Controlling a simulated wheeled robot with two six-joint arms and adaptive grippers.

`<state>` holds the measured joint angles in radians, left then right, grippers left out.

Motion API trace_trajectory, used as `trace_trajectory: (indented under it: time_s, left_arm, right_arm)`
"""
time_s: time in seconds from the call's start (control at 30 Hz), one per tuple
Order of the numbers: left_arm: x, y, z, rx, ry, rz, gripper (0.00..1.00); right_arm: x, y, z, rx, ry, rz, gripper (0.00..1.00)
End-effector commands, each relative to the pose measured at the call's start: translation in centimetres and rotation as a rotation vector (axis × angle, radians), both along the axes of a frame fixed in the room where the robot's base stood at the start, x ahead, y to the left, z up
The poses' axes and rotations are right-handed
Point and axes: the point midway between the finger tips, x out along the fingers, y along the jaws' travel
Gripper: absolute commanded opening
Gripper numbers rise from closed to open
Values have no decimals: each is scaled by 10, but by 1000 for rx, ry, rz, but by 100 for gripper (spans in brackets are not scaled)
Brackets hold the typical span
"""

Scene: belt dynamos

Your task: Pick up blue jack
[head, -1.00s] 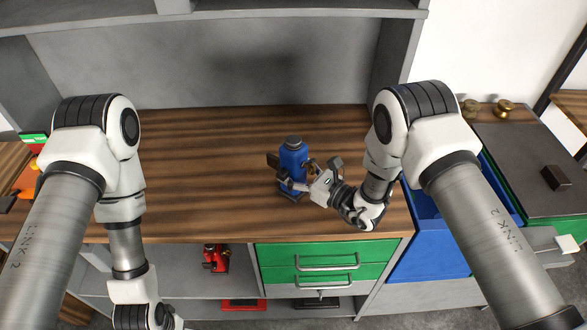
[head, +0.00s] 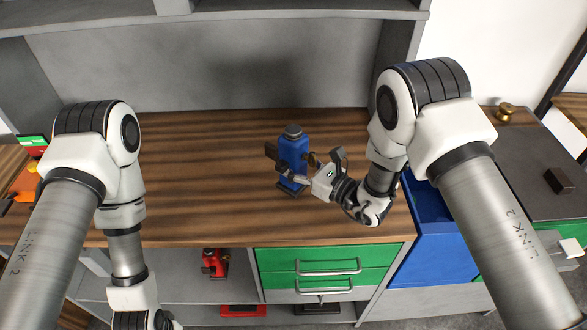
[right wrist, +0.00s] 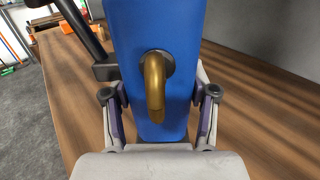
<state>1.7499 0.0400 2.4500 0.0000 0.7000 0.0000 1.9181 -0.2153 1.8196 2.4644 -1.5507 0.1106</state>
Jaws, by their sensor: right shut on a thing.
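The blue jack (head: 292,156) stands upright over the wooden worktop, with a dark cap and dark base. My right gripper (head: 299,175) reaches in from the right and is shut on its body. In the right wrist view, the jack (right wrist: 157,30) fills the middle, with a brass-coloured bent spout facing the camera. The fingers of the right gripper (right wrist: 158,117) press on both its sides. I cannot tell whether its base touches the worktop.
The wooden worktop (head: 200,180) is clear to the left of the jack. Below are green drawers (head: 325,257) and a red jack (head: 215,262) on a shelf. A blue bin (head: 435,240) is at the right. A grey back panel (head: 220,70) rises behind.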

Motion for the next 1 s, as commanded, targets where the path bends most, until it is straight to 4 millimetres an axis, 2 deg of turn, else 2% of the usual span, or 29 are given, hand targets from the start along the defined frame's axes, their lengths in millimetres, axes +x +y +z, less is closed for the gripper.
trace_trajectory:
  time_s: [0.27, 0.5, 0.63, 0.67, 0.73, 1.0]
  left_arm:
    - [0, 0, -10, 0, 0, 0, 87]
    - [0, 0, -23, 0, 0, 0, 87]
    - [0, 0, -22, 0, 0, 0, 87]
    - [0, 0, -9, 0, 1, 0, 87]
    - [0, 0, 0, 0, -1, 0, 87]
    - [0, 0, 5, 0, 0, 0, 87]
  right_arm:
    - [-42, 2, 1, 0, 4, 3, 0]
    - [-106, 4, 5, -3, 5, 5, 0]
    - [-136, 5, 12, -3, 5, 4, 0]
    - [-139, 4, 19, 0, 6, 3, 0]
    - [-147, 5, 19, 0, 5, 2, 0]
    - [-157, 5, 14, 0, 2, 2, 0]
